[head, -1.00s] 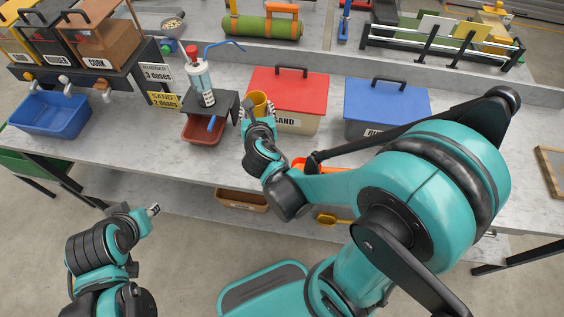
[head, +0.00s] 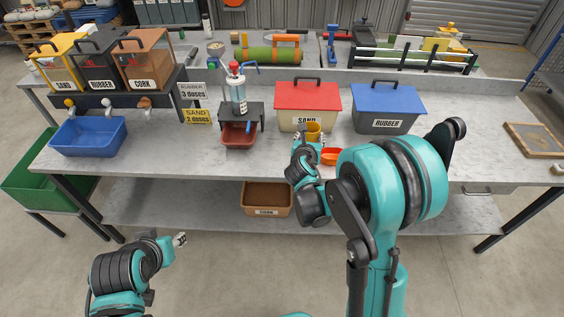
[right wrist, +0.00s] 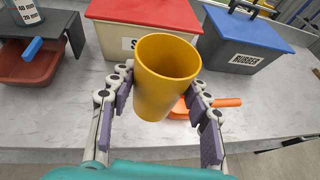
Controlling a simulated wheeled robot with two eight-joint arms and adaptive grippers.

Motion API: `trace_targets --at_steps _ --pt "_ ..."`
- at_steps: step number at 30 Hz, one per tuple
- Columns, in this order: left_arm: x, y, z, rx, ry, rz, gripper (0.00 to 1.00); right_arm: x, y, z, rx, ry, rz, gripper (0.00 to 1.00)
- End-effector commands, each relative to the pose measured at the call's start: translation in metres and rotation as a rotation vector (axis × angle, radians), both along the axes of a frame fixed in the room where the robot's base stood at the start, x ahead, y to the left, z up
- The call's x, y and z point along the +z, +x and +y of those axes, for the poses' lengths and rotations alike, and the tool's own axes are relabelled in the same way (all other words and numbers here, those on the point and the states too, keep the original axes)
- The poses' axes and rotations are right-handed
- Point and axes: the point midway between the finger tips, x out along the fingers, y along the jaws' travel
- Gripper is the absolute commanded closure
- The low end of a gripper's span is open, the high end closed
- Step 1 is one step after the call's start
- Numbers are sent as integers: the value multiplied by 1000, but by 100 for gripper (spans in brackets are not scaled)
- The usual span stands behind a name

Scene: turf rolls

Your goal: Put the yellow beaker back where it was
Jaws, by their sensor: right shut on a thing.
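The yellow beaker (head: 313,131) is upright in my right gripper (head: 308,143), in front of the red-lidded sand box. In the right wrist view the yellow beaker (right wrist: 165,82) sits between the two fingers of my right gripper (right wrist: 160,100), its open top towards the camera; its inside looks empty. Whether its base touches the bench is unclear. My left gripper (head: 180,240) is low at the left, in front of the bench and away from the beaker; its fingers are too small to read.
The red-lidded box (head: 307,103) and blue-lidded rubber box (head: 384,107) stand behind. An orange scoop (head: 330,157) lies just right of the beaker. A dispenser stand (head: 241,108) with a brown-red tray (head: 239,135) is to the left.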

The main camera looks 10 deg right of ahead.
Motion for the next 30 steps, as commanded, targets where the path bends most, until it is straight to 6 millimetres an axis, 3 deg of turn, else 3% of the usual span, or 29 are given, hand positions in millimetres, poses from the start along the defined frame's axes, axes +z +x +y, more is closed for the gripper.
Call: trace_targets --at_steps 3,8,21,30 --pt "3 0 0 0 0 0 60 -13 20 -29 -41 2 -1 84" --pt "1 0 0 0 0 0 60 -27 33 -38 -58 1 -1 84" --pt "-26 0 0 0 0 0 60 -85 75 46 -56 -1 -1 84" --pt "-33 0 0 0 0 0 60 -101 83 60 -60 0 0 84"
